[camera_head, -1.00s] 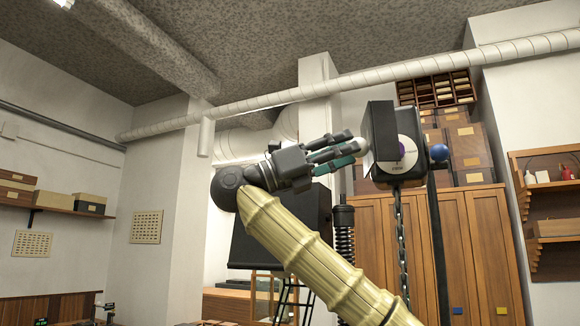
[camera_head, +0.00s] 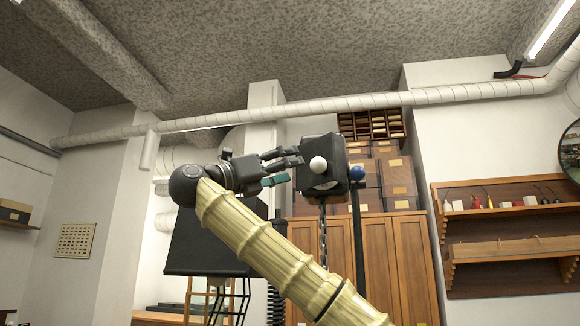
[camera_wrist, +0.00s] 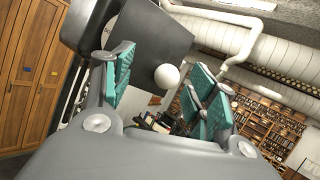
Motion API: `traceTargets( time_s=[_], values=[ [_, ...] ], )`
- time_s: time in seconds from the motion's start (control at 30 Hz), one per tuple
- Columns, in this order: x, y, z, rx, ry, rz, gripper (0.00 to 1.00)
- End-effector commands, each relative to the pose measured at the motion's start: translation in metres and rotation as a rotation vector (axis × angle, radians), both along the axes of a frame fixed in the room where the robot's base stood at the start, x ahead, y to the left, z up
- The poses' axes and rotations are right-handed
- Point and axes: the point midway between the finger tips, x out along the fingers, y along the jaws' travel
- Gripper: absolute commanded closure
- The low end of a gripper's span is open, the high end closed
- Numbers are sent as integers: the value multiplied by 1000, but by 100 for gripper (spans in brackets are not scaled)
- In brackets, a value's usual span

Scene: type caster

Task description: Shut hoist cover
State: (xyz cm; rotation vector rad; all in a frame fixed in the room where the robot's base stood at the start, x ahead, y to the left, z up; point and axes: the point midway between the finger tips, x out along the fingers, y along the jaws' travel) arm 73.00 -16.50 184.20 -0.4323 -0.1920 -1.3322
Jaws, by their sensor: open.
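The hoist (camera_head: 343,150) is a black box with a chain below it, high at centre in the head view. Its cover (camera_wrist: 150,38) is a flat dark panel with a white ball knob (camera_wrist: 167,76). The knob (camera_head: 318,164) also shows in front of the hoist in the head view. Part of a white label shows past the cover's edge, so the cover stands partly open. My gripper (camera_head: 288,168) is open at the left of the hoist. In the wrist view the knob appears between the teal pads of my gripper (camera_wrist: 163,84), with gaps on both sides.
A blue ball (camera_head: 357,172) sits on a dark post just right of the hoist. Wooden cabinets (camera_head: 390,255) and stacked boxes (camera_head: 398,178) stand behind. A dark slanted panel (camera_head: 205,245) is behind my arm. A white pipe (camera_head: 350,103) runs overhead.

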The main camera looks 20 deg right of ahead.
Motion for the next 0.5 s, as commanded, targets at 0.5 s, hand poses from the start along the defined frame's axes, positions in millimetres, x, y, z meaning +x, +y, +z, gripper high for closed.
traceTargets(
  time_s=[0.5],
  values=[
    [-9,25,-10,-2,-2,-3,42]
  ],
)
